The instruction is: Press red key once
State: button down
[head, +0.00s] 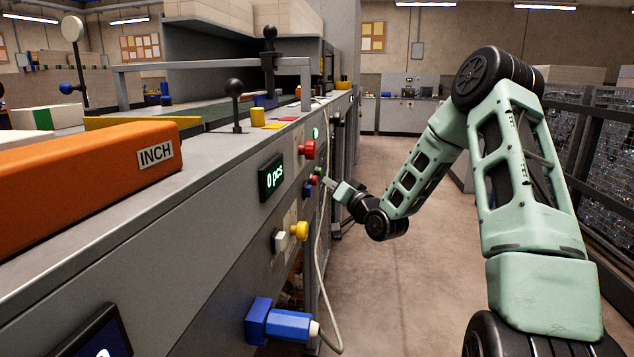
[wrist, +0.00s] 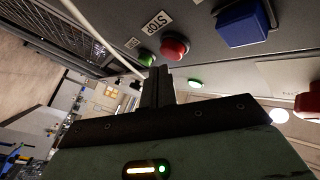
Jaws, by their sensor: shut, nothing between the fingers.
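The red key (wrist: 174,47) is a small round button beside a STOP label (wrist: 152,22) on the machine's grey front panel. In the head view the red key (head: 314,180) is a small spot just left of my fingertips. A green key (wrist: 146,58) sits beside it; it also shows in the head view (head: 319,171). My gripper (head: 328,183) is shut and empty, pointing at the panel. In the wrist view its fingertips (wrist: 158,69) appear just below the red and green keys. I cannot tell whether they touch either key.
A larger red mushroom button (head: 307,149), a blue block (wrist: 242,24) and a yellow knob (head: 300,231) stick out of the panel nearby. A counter display (head: 271,178) reads "0 pcs". A pale cable (head: 319,265) hangs below. The floor (head: 400,285) beside the machine is clear.

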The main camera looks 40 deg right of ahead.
jog(key=shift+w+a, duration=0.25)
jog(key=shift+w, duration=0.05)
jog(key=shift+w+a, duration=0.3)
dwell(0.8)
dwell(0.4)
jog(key=shift+s+d, duration=0.55)
jog(key=shift+s, duration=0.1)
jog(key=shift+s+d, duration=1.7)
jog(key=shift+s, duration=0.15)
jog(key=shift+s, duration=0.1)
